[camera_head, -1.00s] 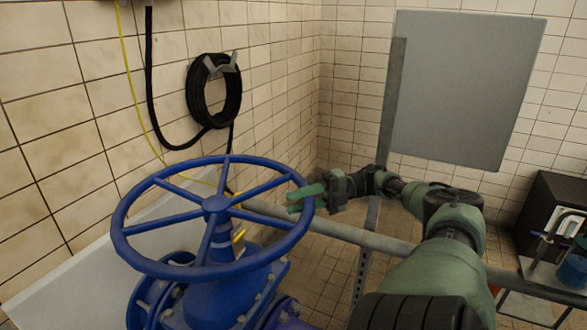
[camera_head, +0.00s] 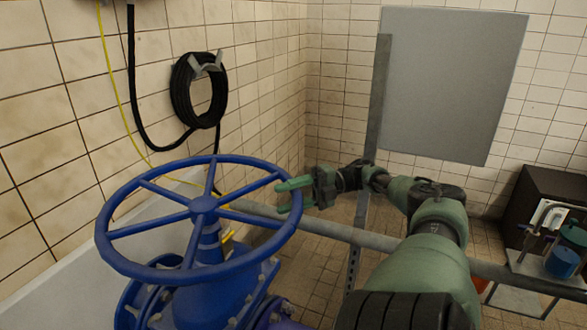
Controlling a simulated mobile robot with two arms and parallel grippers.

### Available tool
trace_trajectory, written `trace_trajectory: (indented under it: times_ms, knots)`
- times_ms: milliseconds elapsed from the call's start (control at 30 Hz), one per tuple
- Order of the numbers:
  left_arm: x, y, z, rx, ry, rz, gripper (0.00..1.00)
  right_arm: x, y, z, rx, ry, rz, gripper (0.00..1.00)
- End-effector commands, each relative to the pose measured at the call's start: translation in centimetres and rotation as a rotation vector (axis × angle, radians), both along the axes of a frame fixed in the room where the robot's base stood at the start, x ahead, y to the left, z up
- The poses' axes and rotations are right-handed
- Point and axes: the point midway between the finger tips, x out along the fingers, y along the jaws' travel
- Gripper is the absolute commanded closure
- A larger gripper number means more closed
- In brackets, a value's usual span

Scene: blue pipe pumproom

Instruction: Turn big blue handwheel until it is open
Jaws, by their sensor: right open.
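The big blue handwheel (camera_head: 204,206) lies nearly flat on top of a blue valve body (camera_head: 207,290), at the left of the head view. Its spokes run from a central hub to the round rim. My right gripper (camera_head: 282,194) is at the right side of the rim, its green fingers parted and pointing left. The fingers overlap the rim in the picture; I cannot tell if they touch it. My left gripper is not in view.
A grey pipe (camera_head: 340,232) runs behind the valve to the right. A black hose coil (camera_head: 199,90) hangs on the left tiled wall. A grey panel (camera_head: 450,80) stands behind my right arm. A dark cabinet (camera_head: 548,205) is at the far right.

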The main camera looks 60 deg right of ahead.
Motion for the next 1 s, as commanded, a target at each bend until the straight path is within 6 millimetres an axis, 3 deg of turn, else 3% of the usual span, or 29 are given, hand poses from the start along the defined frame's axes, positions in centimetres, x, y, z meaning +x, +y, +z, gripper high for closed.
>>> trace_trajectory:
  times_ms: [300,500,1000]
  knots:
    - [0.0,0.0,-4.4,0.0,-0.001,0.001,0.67,-2.8,-4.1,-0.4,-0.003,-0.005,-0.006,0.51]
    - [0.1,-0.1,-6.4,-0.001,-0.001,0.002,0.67,-3.7,-5.3,-0.1,-0.002,-0.004,-0.004,0.51]
    - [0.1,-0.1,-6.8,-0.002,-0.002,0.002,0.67,-4.2,-5.8,0.4,0.001,-0.001,-0.002,0.51]
